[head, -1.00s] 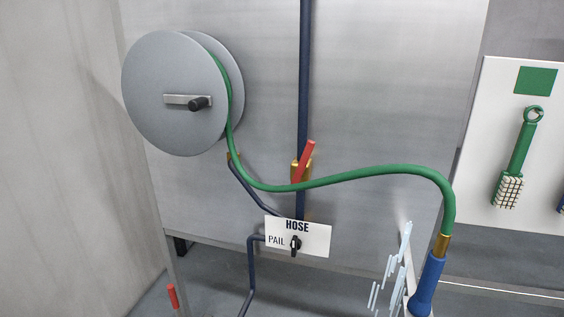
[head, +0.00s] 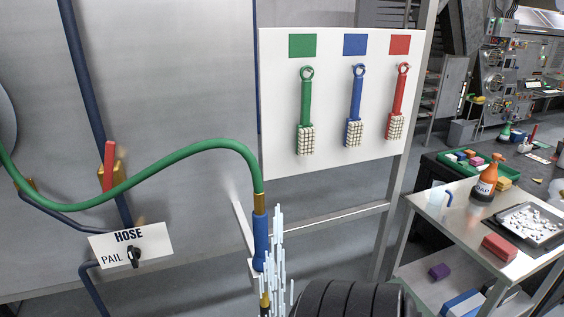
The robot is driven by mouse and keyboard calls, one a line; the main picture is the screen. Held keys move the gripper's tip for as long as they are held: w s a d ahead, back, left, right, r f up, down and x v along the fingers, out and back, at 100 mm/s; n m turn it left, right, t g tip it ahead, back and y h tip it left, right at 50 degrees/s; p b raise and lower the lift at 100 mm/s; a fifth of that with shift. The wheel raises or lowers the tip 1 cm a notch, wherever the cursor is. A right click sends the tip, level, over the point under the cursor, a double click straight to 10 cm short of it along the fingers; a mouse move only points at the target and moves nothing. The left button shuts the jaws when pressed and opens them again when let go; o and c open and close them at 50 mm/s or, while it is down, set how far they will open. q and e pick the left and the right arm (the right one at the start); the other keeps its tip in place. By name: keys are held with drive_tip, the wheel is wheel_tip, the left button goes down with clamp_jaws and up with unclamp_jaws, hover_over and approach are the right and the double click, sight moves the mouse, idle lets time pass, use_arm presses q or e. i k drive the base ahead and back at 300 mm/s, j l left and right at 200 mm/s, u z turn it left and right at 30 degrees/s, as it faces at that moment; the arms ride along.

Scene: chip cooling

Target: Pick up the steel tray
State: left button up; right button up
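The steel tray (head: 540,241) lies flat on the top of a metal cart (head: 459,231) at the right of the head view. It is a shallow grey tray with many small white pieces spread in it. Its right end is close to the picture's edge. Neither of my grippers is in view.
On the cart stand an orange soap bottle (head: 485,182), a clear pitcher (head: 437,199) and a red block (head: 499,248). A green hose (head: 170,160) ends in a blue nozzle (head: 260,238) with water streaks beside it. A dark ribbed round thing (head: 352,301) fills the bottom centre.

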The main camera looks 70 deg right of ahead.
sight(536, 224)
drive_tip(key=z, duration=3.85)
